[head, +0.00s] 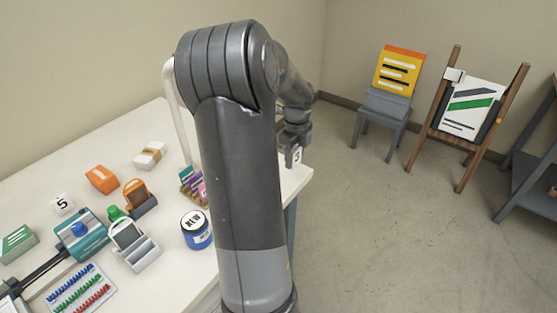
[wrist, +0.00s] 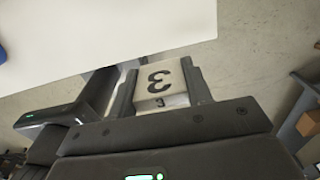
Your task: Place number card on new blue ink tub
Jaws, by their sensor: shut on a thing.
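My gripper (head: 297,141) is shut on a white number card (wrist: 159,80) marked 3. The card also shows small below the gripper in the head view (head: 296,157), by the table's right edge. In the wrist view the card sits between the two fingers, with the table edge beyond it and floor around. The blue ink tub (head: 197,232) stands on the table left of my arm, with a white lid reading NEW. The gripper is apart from the tub, farther back and to the right. No card shows on the tub's lid.
A white table (head: 110,139) holds a card marked 5 (head: 62,203), an orange block (head: 102,179), a teal device (head: 80,236), a grey holder (head: 136,246) and a bead board (head: 80,291). A chair (head: 384,108) and easel (head: 468,110) stand on open floor.

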